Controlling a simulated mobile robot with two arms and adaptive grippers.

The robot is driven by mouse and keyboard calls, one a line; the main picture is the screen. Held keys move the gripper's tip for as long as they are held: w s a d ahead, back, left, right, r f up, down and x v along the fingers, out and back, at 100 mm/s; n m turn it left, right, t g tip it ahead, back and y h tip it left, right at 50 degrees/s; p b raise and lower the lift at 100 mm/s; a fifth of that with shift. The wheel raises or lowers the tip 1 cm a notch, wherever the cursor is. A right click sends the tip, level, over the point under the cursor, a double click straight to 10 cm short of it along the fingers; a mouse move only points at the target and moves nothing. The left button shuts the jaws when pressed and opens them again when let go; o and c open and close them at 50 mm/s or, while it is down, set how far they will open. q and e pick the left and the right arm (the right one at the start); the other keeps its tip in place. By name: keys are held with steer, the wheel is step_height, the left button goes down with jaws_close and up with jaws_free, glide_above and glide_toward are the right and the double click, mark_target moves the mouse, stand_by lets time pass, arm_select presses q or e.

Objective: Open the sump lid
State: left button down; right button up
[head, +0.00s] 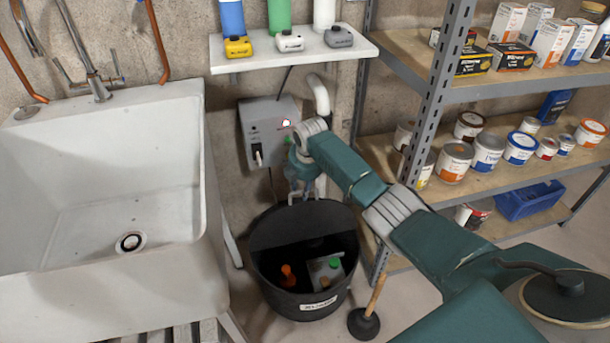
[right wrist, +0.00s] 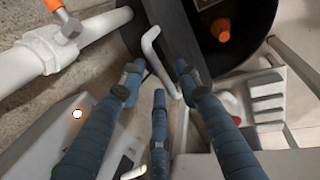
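The sump (head: 320,296) is a round black tub on the floor right of the sink, with a label on its front. Its dark lid (head: 302,226) covers the back part of the mouth and looks raised and tilted; the front of the mouth is uncovered. A pale bar handle (head: 293,196) sits at the lid's back side. It also shows in the right wrist view (right wrist: 152,50). My right gripper (head: 303,180) is just above the handle, its blue fingers apart with the handle between them; firm contact is not visible. My left gripper is out of view.
Inside the sump are an orange float (head: 288,275) and a green-capped part (head: 334,264). A white sink (head: 120,265) stands left. A grey control box (head: 265,125) and white pipe (head: 319,93) are behind. A plunger (head: 364,322) and shelving (head: 440,80) are right.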

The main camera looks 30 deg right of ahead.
steer(key=v, duration=0.9)
steer(key=shift+r, duration=0.25)
steer(key=shift+s, duration=0.1)
